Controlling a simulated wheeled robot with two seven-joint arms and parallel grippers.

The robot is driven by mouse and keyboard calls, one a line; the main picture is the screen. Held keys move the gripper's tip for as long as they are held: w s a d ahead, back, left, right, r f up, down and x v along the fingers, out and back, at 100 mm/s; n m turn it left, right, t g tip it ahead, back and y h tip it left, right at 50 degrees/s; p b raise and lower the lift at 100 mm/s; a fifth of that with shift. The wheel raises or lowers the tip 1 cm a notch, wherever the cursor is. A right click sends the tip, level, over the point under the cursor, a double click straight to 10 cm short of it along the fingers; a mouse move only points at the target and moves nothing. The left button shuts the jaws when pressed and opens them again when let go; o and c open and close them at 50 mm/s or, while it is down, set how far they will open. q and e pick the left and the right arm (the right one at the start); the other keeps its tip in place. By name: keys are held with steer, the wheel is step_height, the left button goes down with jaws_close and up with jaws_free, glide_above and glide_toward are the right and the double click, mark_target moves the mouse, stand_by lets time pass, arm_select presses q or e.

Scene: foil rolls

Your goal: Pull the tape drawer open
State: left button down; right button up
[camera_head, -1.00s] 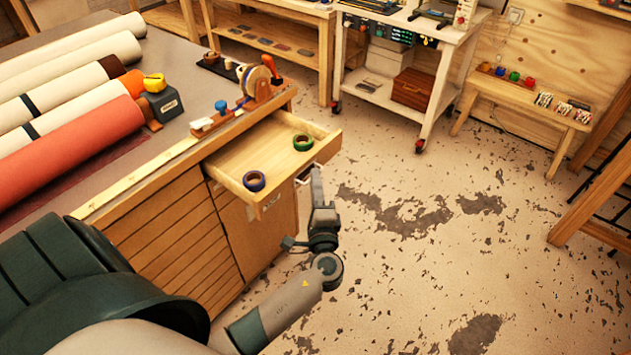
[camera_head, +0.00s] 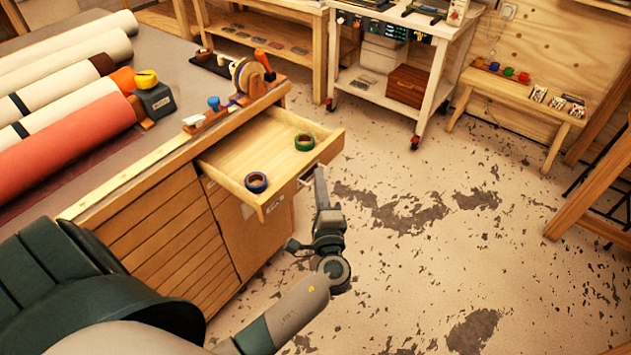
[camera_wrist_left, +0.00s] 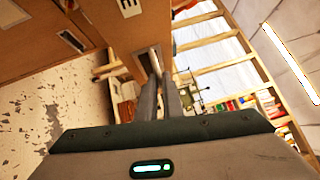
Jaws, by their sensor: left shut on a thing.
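The tape drawer (camera_head: 262,148) stands partly open from the end of the wooden workbench (camera_head: 160,165) in the head view. In the left wrist view, the two fingers of my left gripper (camera_wrist_left: 162,70) reach to the handle at the drawer's front board. The fingertips are small and partly hidden there. My right gripper is not in view.
Rolls of material, including a red one (camera_head: 75,137), lie on the bench top near a tape dispenser (camera_head: 153,98). A white cart (camera_head: 425,95) and a low wooden bench (camera_head: 520,100) stand farther back. The floor in front of the drawer (camera_head: 420,260) is clear.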

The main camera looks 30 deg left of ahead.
arm_select(q)
steer(key=c, duration=1.9)
jaws_free()
steer(key=shift+a, duration=0.1)
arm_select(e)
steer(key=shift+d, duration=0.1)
